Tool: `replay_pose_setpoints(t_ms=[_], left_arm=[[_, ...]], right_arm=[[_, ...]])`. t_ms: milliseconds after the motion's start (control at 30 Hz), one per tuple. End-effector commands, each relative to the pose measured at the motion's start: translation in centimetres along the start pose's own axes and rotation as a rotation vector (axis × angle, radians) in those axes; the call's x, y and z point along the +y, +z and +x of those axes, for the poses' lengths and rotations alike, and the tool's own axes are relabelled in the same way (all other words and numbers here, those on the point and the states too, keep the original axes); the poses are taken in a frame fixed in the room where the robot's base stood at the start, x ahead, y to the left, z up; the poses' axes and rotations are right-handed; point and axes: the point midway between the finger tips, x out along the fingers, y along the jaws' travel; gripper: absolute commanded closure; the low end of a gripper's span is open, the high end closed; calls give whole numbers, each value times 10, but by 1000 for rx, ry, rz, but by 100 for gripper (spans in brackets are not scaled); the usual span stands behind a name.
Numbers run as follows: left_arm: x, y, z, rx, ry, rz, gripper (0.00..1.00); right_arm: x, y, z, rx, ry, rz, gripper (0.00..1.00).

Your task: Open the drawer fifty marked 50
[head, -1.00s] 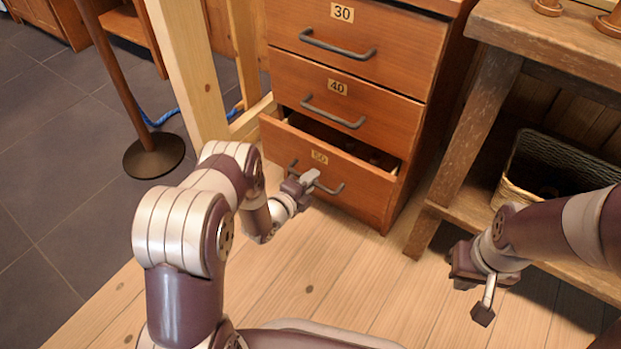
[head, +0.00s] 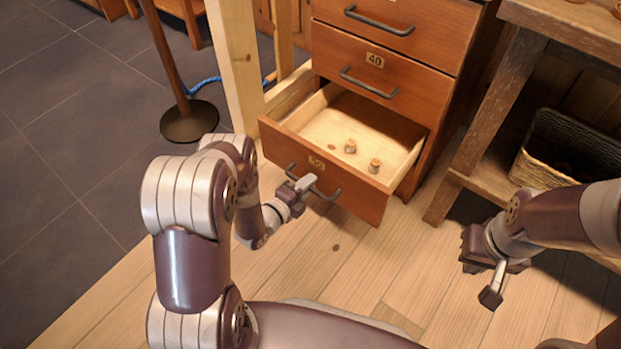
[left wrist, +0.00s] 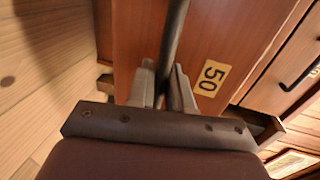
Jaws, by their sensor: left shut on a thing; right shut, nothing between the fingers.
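The drawer marked 50 (head: 283,152) is the lowest one in view in the wooden cabinet and stands well open, with its bare inside showing. Two small spools (head: 350,146) (head: 375,166) stand in it. Its 50 label shows clearly in the left wrist view (left wrist: 211,78). My left gripper (head: 305,185) is shut on the drawer's dark bar handle (head: 328,194); the handle also runs between the fingers in the left wrist view (left wrist: 174,45). My right gripper (head: 485,278) is shut and empty above the floor at the right, apart from the drawer.
The drawer marked 40 (head: 400,75) above is closed. A rough wooden bench (head: 488,115) stands at the right with a dark basket (head: 552,150) on its lower shelf. A post on a round base (head: 190,122) stands at the left. The plank floor before the cabinet is clear.

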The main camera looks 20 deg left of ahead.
Motion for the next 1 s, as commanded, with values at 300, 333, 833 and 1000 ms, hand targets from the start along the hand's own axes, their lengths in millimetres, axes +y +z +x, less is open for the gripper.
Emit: replay_pose_setpoints(t_ms=[300, 333, 833, 1000], left_arm=[[1, 0, -1, -1, 1, -1, 100], [1, 0, -1, -1, 1, -1, 100], [-3, 1, -17, -3, 3, -1, 66], [-6, 1, -56, -6, 2, -4, 66]], right_arm=[[0, 0, 0, 0, 0, 0, 100], [0, 0, 0, 0, 0, 0, 100], [0, -1, -12, 0, 0, 0, 100], [0, -4, -34, 0, 0, 0, 100]])
